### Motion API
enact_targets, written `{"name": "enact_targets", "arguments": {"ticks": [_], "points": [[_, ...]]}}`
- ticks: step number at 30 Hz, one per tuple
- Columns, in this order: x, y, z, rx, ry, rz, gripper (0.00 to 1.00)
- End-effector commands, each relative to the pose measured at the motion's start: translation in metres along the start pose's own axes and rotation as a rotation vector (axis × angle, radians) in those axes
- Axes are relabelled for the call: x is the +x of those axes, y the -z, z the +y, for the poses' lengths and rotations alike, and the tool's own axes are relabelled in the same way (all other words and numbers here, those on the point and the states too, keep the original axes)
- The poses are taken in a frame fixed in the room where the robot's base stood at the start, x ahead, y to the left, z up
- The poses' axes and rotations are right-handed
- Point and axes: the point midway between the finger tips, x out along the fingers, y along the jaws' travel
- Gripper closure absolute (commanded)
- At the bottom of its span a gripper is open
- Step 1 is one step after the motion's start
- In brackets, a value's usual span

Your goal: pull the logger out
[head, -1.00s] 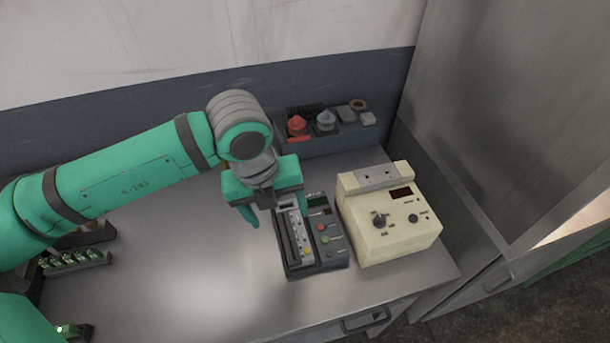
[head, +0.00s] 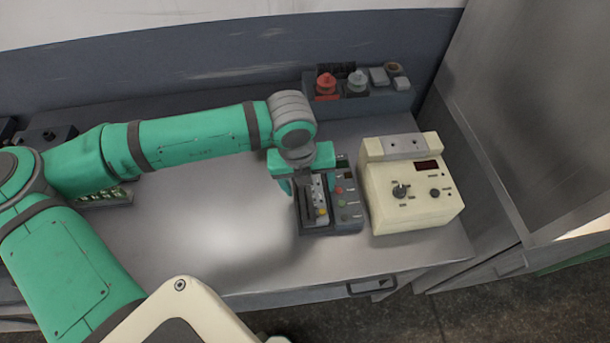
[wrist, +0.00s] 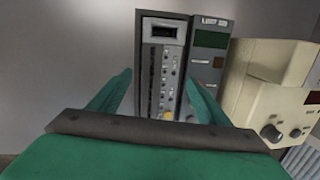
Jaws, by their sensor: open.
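The logger, a light grey module with a small dark display and a column of small controls, sits in a dark grey dock (head: 345,218) on the metal bench. It shows in the head view (head: 321,203) and more clearly in the wrist view (wrist: 162,60). My gripper (head: 307,186) is open, pointing down over the logger. In the wrist view its green fingers (wrist: 157,82) stand on either side of the logger, with no clear contact. My gripper's palm hides the logger's near end in the wrist view and its far end in the head view.
A cream box (head: 415,190) with knobs and a red display stands close to the right of the dock. A grey rack (head: 395,104) with red and grey parts is at the back wall. A metal cabinet rises at right.

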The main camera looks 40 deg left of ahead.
Motion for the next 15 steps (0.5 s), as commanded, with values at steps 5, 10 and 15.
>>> {"name": "enact_targets", "arguments": {"ticks": [5,10,15], "points": [[0.0039,-0.0006,0.0010,-0.002,0.001,-0.002,0.29],[0.0036,-0.0011,0.0033,-0.007,0.000,-0.002,0.29],[0.0033,-0.0013,0.0043,-0.009,-0.001,-0.002,0.65]]}}
